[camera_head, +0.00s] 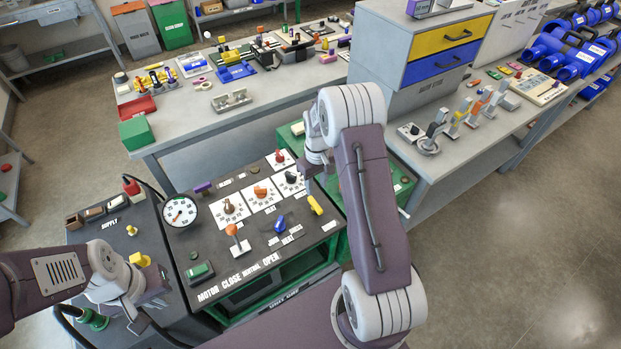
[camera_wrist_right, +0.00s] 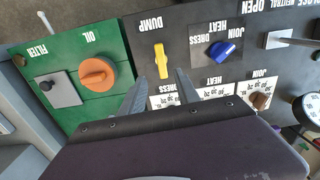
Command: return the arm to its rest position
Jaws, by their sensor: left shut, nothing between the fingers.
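My left arm comes in from the lower left, and its gripper (camera_head: 140,308) is low over the dark supply cart. Its fingers are shut, with nothing seen between them. My right arm reaches up and bends over the panel's right side. Its gripper (camera_head: 314,170) is partly hidden behind the arm link. In the right wrist view, the two fingers of the right gripper (camera_wrist_right: 160,84) stand apart and empty. They point toward the yellow dump switch (camera_wrist_right: 161,61), which also shows in the head view (camera_head: 315,205). I cannot tell whether the fingers touch the panel.
The control panel (camera_head: 212,280) carries a blue knob (camera_head: 280,222), an orange-topped lever (camera_head: 232,231), dials and a pressure gauge (camera_head: 180,211). A green panel with an orange knob (camera_wrist_right: 97,72) lies beside it. Grey workbenches (camera_head: 200,125) with tools stand behind. Open floor (camera_head: 510,260) lies right.

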